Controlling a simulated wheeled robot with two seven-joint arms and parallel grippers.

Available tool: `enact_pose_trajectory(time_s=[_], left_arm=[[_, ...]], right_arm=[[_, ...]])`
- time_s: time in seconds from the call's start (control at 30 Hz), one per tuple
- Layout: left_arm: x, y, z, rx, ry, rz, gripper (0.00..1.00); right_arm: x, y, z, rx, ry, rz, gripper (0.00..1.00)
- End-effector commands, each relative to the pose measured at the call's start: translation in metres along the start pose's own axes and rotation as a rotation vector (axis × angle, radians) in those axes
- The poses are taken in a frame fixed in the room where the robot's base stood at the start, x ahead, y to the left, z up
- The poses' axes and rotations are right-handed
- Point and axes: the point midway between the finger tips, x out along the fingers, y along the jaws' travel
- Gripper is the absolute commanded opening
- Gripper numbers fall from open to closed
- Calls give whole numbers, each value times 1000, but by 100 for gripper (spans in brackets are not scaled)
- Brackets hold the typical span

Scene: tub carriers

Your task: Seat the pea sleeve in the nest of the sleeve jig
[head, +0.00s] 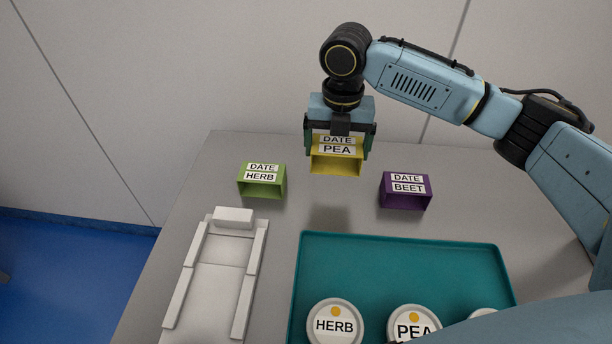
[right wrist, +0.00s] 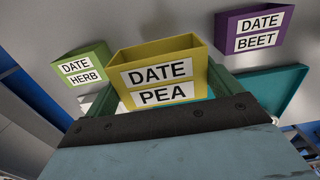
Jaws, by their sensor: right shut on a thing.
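The yellow pea sleeve (head: 336,164), labelled DATE PEA, is held in the air above the table by my right gripper (head: 339,145), which is shut on it with a green finger on each side. In the right wrist view the pea sleeve (right wrist: 158,68) sits between the green fingers, its open end facing away. The white sleeve jig (head: 215,278) lies on the table at the left, with side rails and a raised block at its far end. The jig's nest holds no sleeve. The held sleeve is to the right of the jig, apart from it. My left gripper is not in view.
The green herb sleeve (head: 262,189) stands just beyond the jig's far end. The purple beet sleeve (head: 405,203) stands to the right. A teal tray (head: 400,262) at the front holds round tubs, including a herb tub (head: 335,325) and a pea tub (head: 414,325).

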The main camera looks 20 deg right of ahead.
Motion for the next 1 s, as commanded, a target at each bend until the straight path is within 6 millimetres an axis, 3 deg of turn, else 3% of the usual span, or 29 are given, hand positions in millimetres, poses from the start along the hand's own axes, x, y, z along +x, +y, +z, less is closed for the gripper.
enact_pose_trajectory(time_s=[0.2, 0.37, 0.7, 0.83, 1.0], left_arm=[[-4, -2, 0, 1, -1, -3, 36], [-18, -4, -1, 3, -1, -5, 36], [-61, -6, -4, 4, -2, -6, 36], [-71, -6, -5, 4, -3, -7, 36], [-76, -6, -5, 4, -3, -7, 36]], right_arm=[[-7, 6, -4, -3, 3, -1, 65], [-5, 40, -23, -11, 10, -9, 65], [-6, 152, -117, -11, 12, -15, 65], [-10, 180, -147, -8, 6, -9, 65], [-12, 197, -168, -3, 2, -2, 65]])
